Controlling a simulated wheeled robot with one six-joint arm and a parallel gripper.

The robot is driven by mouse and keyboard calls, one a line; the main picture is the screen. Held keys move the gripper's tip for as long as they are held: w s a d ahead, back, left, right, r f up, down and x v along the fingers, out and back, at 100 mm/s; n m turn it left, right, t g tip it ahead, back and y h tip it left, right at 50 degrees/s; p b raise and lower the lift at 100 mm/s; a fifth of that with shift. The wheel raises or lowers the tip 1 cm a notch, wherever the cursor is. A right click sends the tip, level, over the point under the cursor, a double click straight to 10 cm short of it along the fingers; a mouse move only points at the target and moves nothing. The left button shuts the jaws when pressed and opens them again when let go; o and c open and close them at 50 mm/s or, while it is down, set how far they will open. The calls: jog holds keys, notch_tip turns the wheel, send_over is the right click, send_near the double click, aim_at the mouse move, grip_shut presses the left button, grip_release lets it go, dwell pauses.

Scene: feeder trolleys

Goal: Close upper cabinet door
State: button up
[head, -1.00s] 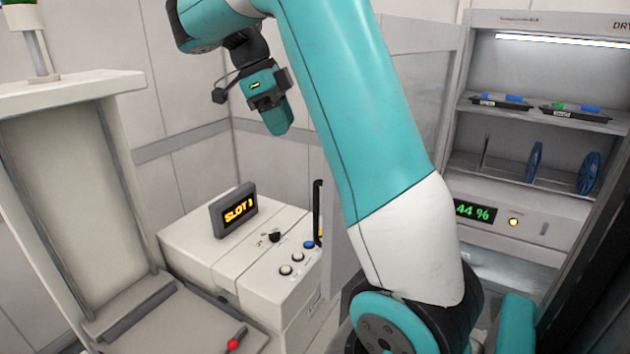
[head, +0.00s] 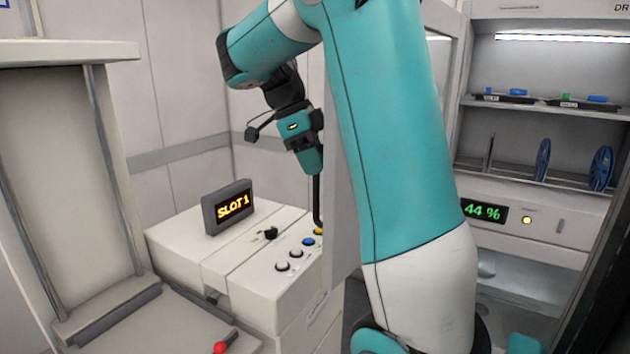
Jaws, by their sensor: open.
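The drying cabinet (head: 585,205) stands at the right, its lit upper compartment open to view. Its upper door (head: 342,215) stands swung open toward me, a grey panel partly hidden behind my arm. A black bar handle (head: 317,205) shows at the door's left face. My gripper (head: 312,170) hangs pointing down at the top of this handle, on the door's left side. Its jaws are open, though the fingers look like one teal shape from here. I cannot tell whether it touches the handle or the door.
The cabinet's shelves hold blue spools (head: 600,168) and small trays (head: 580,104). A tall beige trolley (head: 65,190) stands at the far left.

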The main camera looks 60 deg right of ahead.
jog(key=shift+s+d+f, duration=0.1)
jog(key=shift+s+f, duration=0.1)
jog(key=shift+f, duration=0.3)
grip_shut()
